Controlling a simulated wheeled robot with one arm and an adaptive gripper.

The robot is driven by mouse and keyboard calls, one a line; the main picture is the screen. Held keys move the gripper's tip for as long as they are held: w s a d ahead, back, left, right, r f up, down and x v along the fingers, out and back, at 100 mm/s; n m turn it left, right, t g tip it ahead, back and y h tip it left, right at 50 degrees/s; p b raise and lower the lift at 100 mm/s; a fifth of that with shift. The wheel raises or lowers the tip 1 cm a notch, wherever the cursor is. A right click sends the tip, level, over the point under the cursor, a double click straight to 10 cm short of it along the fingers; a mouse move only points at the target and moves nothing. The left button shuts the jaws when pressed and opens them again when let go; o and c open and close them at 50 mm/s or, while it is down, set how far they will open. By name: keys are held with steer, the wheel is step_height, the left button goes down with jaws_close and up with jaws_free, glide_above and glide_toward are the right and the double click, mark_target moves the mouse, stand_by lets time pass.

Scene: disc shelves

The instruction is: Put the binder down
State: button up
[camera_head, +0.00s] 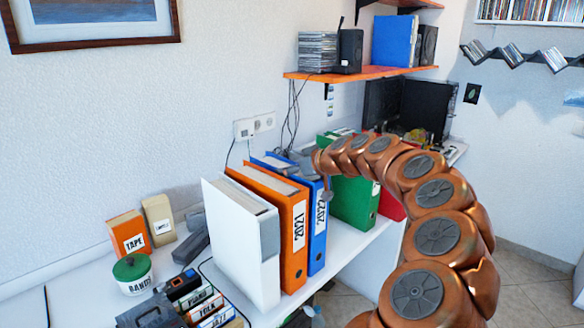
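A blue binder (316,240) labelled 2022 stands upright on the white desk (345,255), right beside an orange binder (291,265) labelled 2021. A white binder (240,250) stands at the left of that row. A green binder (354,203) stands behind to the right, partly behind my arm. My gripper (318,180), grey at the end of my copper arm, is at the top of the blue binder's spine. Its fingers are small and partly hidden, so I cannot tell whether they grip the blue binder or only lie beside it.
A red item (391,205) shows behind my arm. Boxes (129,233), a green-lidded tub (132,273) and labelled cases (205,303) crowd the left desk. An orange shelf (355,74) hangs above; a dark monitor (425,108) stands at the back. A desk strip right of the blue binder is clear.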

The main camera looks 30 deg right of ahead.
steer(key=shift+f, duration=0.1)
stand_by(0.3)
steer(key=o, duration=1.5)
steer(key=shift+o, duration=0.2)
steer(key=shift+s+d+r, duration=0.1)
steer(key=shift+s+r, duration=0.05)
steer(key=shift+r, duration=0.05)
steer(key=b+v, duration=0.2)
steer(key=v, duration=0.9)
steer(key=shift+s+r, duration=0.15)
steer(key=shift+s, duration=0.15)
